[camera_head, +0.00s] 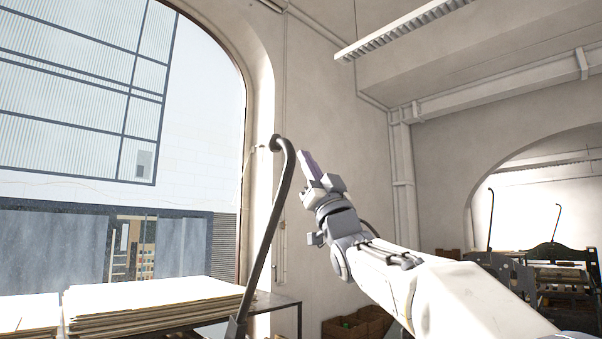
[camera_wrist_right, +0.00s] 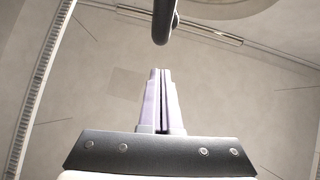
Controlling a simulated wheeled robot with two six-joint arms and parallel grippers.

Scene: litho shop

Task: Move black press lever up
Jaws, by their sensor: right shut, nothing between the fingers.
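The black press lever (camera_head: 264,245) rises from the bottom of the head view, leaning right, and ends in a curved hook at its top. My right gripper (camera_head: 304,156) is raised just right of the hook, fingers pointing up, shut and empty. In the right wrist view the shut fingers (camera_wrist_right: 160,75) point at the dark rounded end of the lever (camera_wrist_right: 163,28), with a small gap between them in the picture. The lever's base is out of view. My left gripper is not in view.
A stack of large sheets (camera_head: 150,302) lies on a table left of the lever, by a tall arched window (camera_head: 90,90). Wooden crates (camera_head: 358,325) stand low behind my right arm. Another press (camera_head: 550,278) with thin levers stands at the far right. Open air surrounds the gripper.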

